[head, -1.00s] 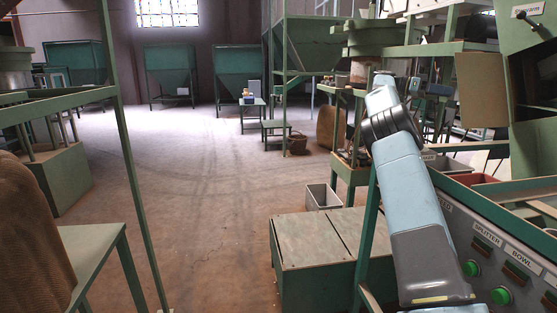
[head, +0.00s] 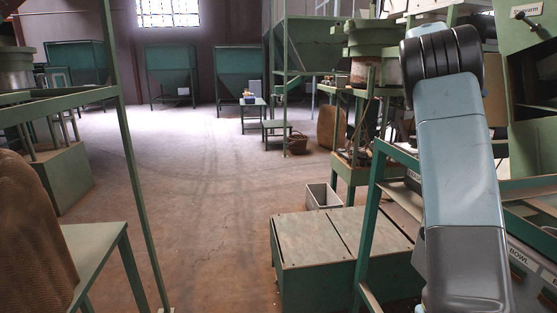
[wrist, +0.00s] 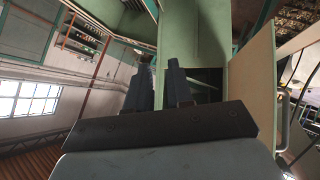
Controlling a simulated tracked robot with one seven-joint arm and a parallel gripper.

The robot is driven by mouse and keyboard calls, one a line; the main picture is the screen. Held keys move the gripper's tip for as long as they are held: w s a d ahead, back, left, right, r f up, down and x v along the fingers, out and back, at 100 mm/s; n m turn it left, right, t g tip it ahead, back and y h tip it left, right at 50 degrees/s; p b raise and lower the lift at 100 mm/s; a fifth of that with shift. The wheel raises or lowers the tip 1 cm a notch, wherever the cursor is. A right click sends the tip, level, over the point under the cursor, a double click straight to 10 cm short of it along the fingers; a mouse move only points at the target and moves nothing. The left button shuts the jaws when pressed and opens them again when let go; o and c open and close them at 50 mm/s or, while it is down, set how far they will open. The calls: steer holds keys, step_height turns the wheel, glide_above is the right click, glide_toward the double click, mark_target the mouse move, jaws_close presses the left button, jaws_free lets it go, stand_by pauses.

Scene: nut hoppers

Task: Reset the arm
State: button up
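My gripper (wrist: 160,88) shows in the wrist view with its two dark fingers apart and nothing visible between them. The fingers point toward a green machine housing (wrist: 195,35) with a dark opening beside an open pale door (wrist: 252,85). In the head view my arm rises on the right side, in front of the control panel, and my gripper is out of sight there.
A control panel (head: 533,268) and green frames crowd the right. A low green box (head: 325,240) stands at the front centre, with a grey bin (head: 322,196) behind it. A green table (head: 95,250) with a brown sack (head: 30,225) is at left. The middle floor is clear.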

steer(key=s+a+f+n+t+y, duration=0.3)
steer(key=s+a+f+n, duration=0.2)
steer(key=s+a, duration=0.6)
steer(key=s+a+f+n+t+y, duration=0.3)
steer(key=s+a+f+n+t, duration=0.1)
steer(key=s+a, duration=0.8)
steer(key=s+a+f+n+t+y, duration=0.3)
steer(key=s+a+f+n, duration=0.3)
steer(key=s+a, duration=0.6)
step_height(320, 180, down, 2)
steer(key=s+y, duration=0.1)
steer(key=s, duration=0.2)
steer(key=shift+a+f+n+t, duration=0.2)
steer(key=shift+f+n+t, duration=0.05)
steer(key=shift+n+t, duration=0.05)
